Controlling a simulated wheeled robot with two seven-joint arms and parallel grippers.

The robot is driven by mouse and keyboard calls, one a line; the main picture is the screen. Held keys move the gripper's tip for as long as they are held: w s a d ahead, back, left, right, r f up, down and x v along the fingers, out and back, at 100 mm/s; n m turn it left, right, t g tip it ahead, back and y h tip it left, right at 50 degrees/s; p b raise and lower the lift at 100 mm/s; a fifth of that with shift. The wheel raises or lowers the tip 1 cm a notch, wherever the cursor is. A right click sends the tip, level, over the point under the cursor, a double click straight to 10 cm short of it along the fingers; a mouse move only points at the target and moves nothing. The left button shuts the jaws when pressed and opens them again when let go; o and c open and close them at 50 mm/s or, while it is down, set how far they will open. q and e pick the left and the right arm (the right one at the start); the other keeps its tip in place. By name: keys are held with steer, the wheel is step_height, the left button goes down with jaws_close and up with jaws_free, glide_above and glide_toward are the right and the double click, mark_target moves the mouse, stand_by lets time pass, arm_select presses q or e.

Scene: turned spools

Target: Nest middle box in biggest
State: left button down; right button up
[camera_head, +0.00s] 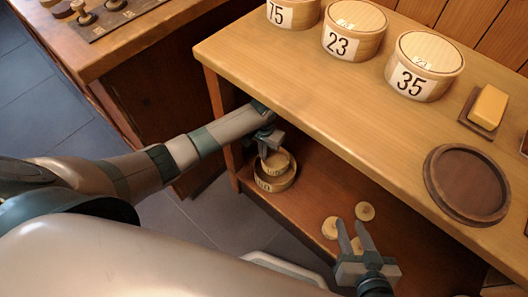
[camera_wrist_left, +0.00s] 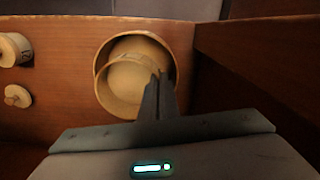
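On the lower shelf stands the biggest box (camera_head: 265,187), a round pale wooden box with a number label; it also shows in the left wrist view (camera_wrist_left: 163,48). The smaller middle box (camera_head: 277,163) sits at its mouth, within its rim as seen from above; it also shows in the left wrist view (camera_wrist_left: 127,74). How deep it sits is hard to tell. My left gripper (camera_head: 268,150) is over the boxes, its fingers (camera_wrist_left: 159,82) close together at the middle box's wall, seemingly pinching it. My right gripper (camera_head: 352,226) is open and empty, above the shelf's right part.
The tabletop (camera_head: 330,100) overhangs the shelf, with lidded round boxes (camera_head: 425,66), a yellow block (camera_head: 488,107) and a dark round tray (camera_head: 467,184). A table leg (camera_head: 214,95) stands beside my left arm.

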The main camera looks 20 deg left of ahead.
arm_select(q)
steer(key=shift+p, duration=0.55)
steer(key=shift+f, duration=0.45)
stand_by(0.8)
steer(key=shift+f+p, duration=0.45)
steer(key=shift+p, duration=0.15)
stand_by(0.9)
steer(key=c, duration=1.6)
jaws_free()
steer(key=shift+o, duration=0.2)
steer(key=shift+r+p, duration=0.8)
steer(key=shift+p, duration=0.3)
steer(key=shift+r+p, duration=3.45)
steer(key=shift+p, duration=0.6)
